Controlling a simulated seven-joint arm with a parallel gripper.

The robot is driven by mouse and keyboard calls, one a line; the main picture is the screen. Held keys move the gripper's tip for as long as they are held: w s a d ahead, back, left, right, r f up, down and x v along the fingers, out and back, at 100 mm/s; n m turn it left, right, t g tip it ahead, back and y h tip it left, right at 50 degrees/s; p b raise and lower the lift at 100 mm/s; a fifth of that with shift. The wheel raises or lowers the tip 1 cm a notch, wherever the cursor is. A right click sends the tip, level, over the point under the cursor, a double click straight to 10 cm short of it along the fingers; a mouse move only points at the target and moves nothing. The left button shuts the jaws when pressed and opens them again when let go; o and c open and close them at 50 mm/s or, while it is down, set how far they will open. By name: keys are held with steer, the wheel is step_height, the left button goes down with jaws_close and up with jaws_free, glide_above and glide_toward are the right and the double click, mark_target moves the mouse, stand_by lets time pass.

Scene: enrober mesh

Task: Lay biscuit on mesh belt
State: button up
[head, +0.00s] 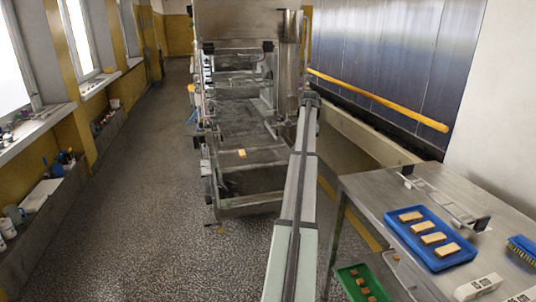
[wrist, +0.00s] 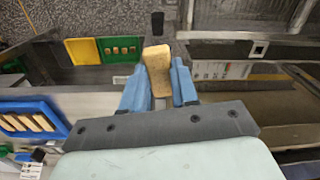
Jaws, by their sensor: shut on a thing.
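My gripper (wrist: 158,92) is shut on a tan rectangular biscuit (wrist: 157,68), with a blue finger on each side of it. The biscuit's far end sticks out past the fingertips. In the head view I cannot make out my gripper, as my long arm runs from the bottom up toward the machine. The dark belt area (head: 245,130) lies in the middle of the machine; its mesh is too small to make out clearly. A small tan piece (head: 241,153) shows at its near part. I cannot tell whether the held biscuit touches anything.
A blue tray (head: 466,257) with several biscuits stands on the steel table (head: 362,190) at right. A rack-like metal piece (head: 436,199) and a blue brush (head: 522,247) lie near it. A green tray (head: 347,272) with brown pieces is lower. Open floor (head: 150,200) lies left of the machine.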

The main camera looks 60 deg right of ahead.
steer(key=w+a+r+n, duration=0.2)
steer(key=w+r, duration=0.1)
steer(key=w, duration=1)
step_height(320, 180, up, 2)
steer(key=n, duration=1.4)
glide_above(268, 153)
steer(key=shift+w+d+f, duration=0.1)
steer(key=shift+f, duration=2.35)
steer(key=shift+w+d+f, duration=0.1)
steer(key=shift+f, duration=2.3)
steer(key=shift+f, duration=0.1)
steer(key=o, duration=0.8)
